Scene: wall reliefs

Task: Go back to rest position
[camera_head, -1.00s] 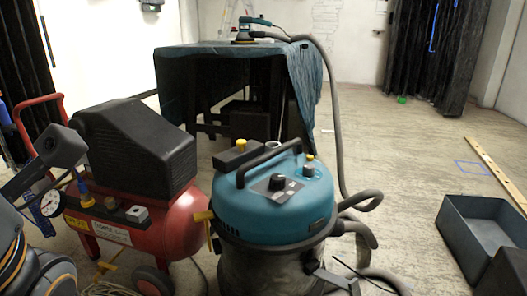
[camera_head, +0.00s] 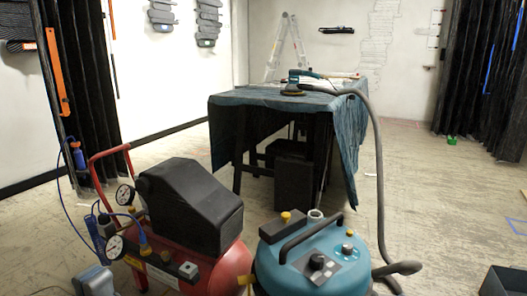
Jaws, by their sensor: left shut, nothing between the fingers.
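My left gripper (camera_head: 93,281) shows only as a grey part at the bottom left edge, cut off by the frame. It is low in front of the red air compressor (camera_head: 215,270), apart from the things around it, with nothing seen held in it. Its fingertips are not clear. My right gripper is not in view.
A blue vacuum (camera_head: 270,272) stands beside the compressor, its grey hose (camera_head: 379,190) running up to a sander (camera_head: 292,88) on the cloth-covered table (camera_head: 235,97). A dark crate (camera_head: 503,281) is at the bottom right.

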